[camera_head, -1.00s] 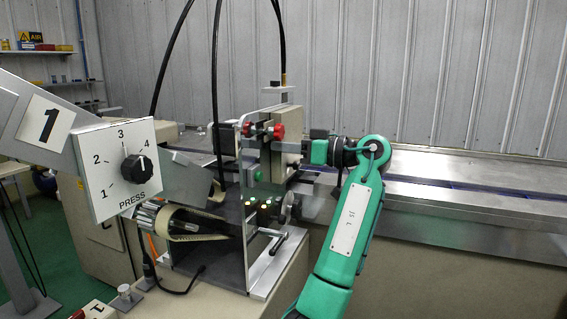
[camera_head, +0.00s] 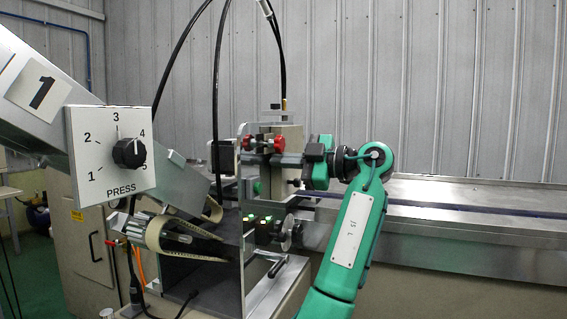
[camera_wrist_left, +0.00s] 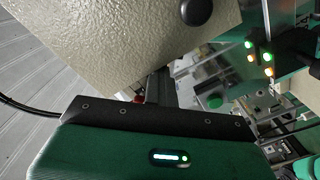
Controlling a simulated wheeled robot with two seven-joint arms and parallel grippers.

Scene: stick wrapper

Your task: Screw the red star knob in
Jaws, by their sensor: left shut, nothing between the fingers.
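Two red star knobs show at the top of the machine's upright plate in the head view: a right one (camera_head: 279,144) and a left one (camera_head: 249,143). My left gripper (camera_head: 277,159), on the green arm, reaches in from the right with its fingers pointing left. It is shut and empty, just below and beside the right knob; I cannot tell whether they touch. In the left wrist view a small bit of red (camera_wrist_left: 139,98) shows past the gripper's dark edge, with most of it hidden. My right gripper is not in view.
A beige block (camera_wrist_left: 110,40) with a black round knob fills the upper wrist view, close to my gripper. A PRESS dial panel (camera_head: 110,155) stands at the left. Black cables hang above. A long metal conveyor (camera_head: 460,215) runs to the right.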

